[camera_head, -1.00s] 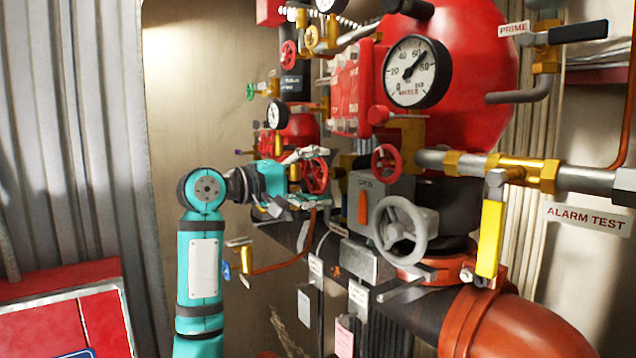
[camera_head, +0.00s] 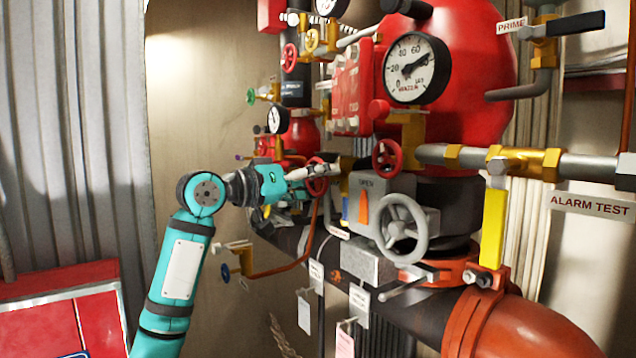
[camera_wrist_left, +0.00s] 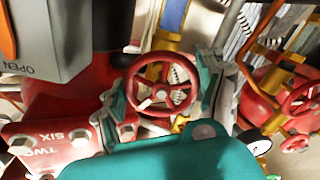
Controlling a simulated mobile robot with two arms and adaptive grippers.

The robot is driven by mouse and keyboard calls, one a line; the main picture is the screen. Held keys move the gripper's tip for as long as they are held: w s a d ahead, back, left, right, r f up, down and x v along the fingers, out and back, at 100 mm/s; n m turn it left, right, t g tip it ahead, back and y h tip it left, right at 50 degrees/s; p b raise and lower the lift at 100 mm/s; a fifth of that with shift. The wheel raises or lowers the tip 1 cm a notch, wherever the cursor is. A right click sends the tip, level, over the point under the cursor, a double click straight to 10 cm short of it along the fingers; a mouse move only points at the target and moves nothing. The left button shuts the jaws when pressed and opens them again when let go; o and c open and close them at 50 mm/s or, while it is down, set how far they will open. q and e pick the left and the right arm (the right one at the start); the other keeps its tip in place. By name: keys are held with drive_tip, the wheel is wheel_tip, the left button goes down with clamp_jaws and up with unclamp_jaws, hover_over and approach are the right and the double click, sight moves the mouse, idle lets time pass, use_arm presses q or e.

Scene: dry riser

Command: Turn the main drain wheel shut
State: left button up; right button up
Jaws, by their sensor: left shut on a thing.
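A small red handwheel (camera_head: 321,187) stands on the valve pipework left of the grey box. It also shows in the middle of the left wrist view (camera_wrist_left: 162,93), with its spokes and hub facing me. I cannot read a label naming it the main drain. My left gripper (camera_head: 308,178) reaches it from the left and is shut on it. In the left wrist view the teal and grey fingers of the gripper (camera_wrist_left: 158,90) lie at both sides of the wheel's rim. The fingers partly hide the wheel in the head view. My right gripper is not in view.
A grey box (camera_head: 378,200) marked OPEN carries a larger grey handwheel (camera_head: 403,228). Another red handwheel (camera_head: 387,157) sits above it. A pressure gauge (camera_head: 417,68), a yellow lever (camera_head: 493,228) and a copper tube (camera_head: 280,272) are near. The beige wall (camera_head: 200,110) behind my arm is bare.

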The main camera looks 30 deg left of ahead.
use_arm(q)
drive_tip(key=m, duration=0.3)
drive_tip(key=shift+w+f+m, duration=0.1)
drive_tip(key=shift+f+m, duration=0.3)
drive_tip(key=shift+m, duration=2.3)
drive_tip(key=shift+a, duration=0.1)
drive_tip(key=o, duration=1.2)
drive_tip(key=shift+a+r, duration=0.1)
drive_tip(key=shift+r, duration=0.05)
drive_tip(key=shift+c, duration=0.2)
drive_tip(key=shift+r, duration=0.1)
drive_tip(key=shift+s, duration=0.2)
drive_tip(key=v, duration=1.1)
drive_tip(key=shift+s+a, duration=0.2)
drive_tip(key=shift+s, duration=0.15)
